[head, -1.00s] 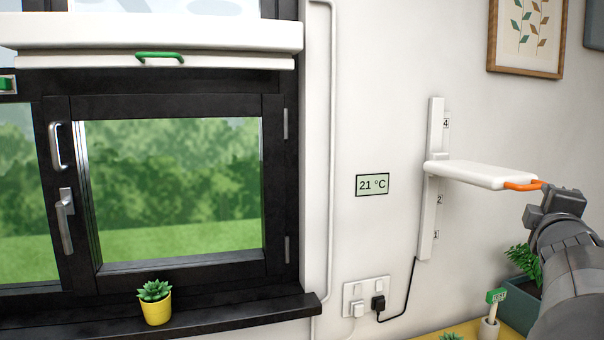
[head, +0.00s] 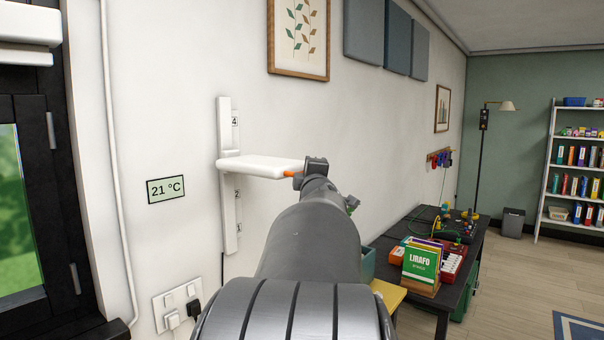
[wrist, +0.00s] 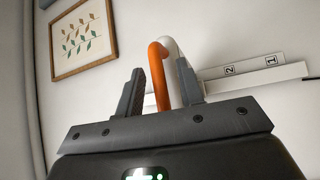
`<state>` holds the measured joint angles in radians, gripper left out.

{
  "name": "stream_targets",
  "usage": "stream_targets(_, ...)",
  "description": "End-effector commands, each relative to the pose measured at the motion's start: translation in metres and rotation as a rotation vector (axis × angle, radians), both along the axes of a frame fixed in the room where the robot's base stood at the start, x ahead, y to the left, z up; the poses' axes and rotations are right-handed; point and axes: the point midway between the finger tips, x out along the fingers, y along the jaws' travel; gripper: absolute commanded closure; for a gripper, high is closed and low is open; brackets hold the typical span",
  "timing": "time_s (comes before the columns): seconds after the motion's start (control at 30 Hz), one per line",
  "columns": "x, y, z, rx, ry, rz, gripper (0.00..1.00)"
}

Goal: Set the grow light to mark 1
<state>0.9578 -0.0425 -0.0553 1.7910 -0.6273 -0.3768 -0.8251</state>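The grow light (head: 262,166) is a white flat arm on a white upright rail (head: 229,225) on the wall. It sits between marks 4 (head: 235,121) and 2 (head: 237,194); no mark 3 shows. Mark 1 (head: 239,229) is near the rail's lower end. The light's orange handle (head: 289,173) is at its free end. My gripper (wrist: 165,88) is at this handle. In the wrist view its two fingers are apart, with the orange handle loop (wrist: 160,75) between them. I see no clear grip on it. My arm hides part of the handle in the head view.
A temperature display (head: 166,189) and a socket (head: 178,306) with plugs are on the wall left of the rail. A dark table (head: 445,323) with boxes stands to the right. The wall beside the lower rail looks clear, though my arm hides part of it.

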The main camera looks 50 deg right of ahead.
Motion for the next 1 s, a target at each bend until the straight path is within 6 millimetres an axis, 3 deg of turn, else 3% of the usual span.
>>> stream_targets(0.43,-0.0002,0.0002,-0.0001,0.000,0.000,0.000,0.99)
stream_targets(1.0,0.0000,0.0002,-0.0084,0.003,-0.001,0.001,1.00)
